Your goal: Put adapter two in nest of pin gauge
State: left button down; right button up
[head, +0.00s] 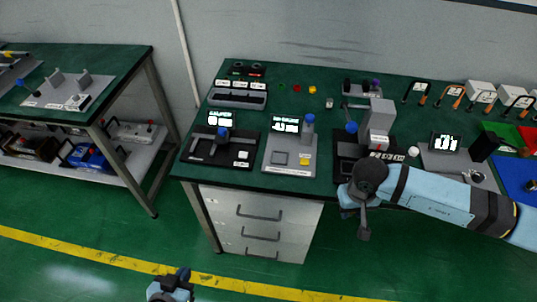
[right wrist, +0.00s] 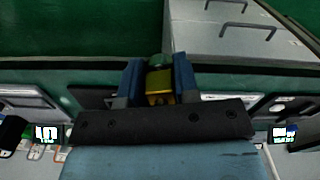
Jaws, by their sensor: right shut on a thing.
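My right gripper (right wrist: 158,76) is shut on a small yellow piece (right wrist: 160,98) with a green part, held between two blue fingers; I take it for adapter two, but no label is readable. In the head view my right arm comes in from the right and ends over the bench's front edge, its fingers hard to make out. The middle device (head: 289,150), with a lit display, blue knob and square plate, may be the pin gauge; its label is too small to read. My left gripper (head: 170,288) is low over the floor, apart from the bench; its fingers are unclear.
On the green bench (head: 245,178), a black device (head: 212,150) stands left of the middle one and a tall grey-headed device (head: 377,120) right of it. A drawer cabinet (head: 260,218) stands below. A slotted rack (head: 238,97) is at the back left.

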aim_at(280, 159)
jog(key=i+j, duration=0.15)
jog(key=j, duration=0.15)
jog(key=i+j+z, duration=0.1)
jog(key=j, duration=0.2)
jog(key=i+j, duration=0.15)
jog(key=j, duration=0.15)
jog(key=i+j+z, duration=0.15)
jog(key=i+j, duration=0.15)
jog(key=i, duration=0.15)
jog(key=j+z, duration=0.05)
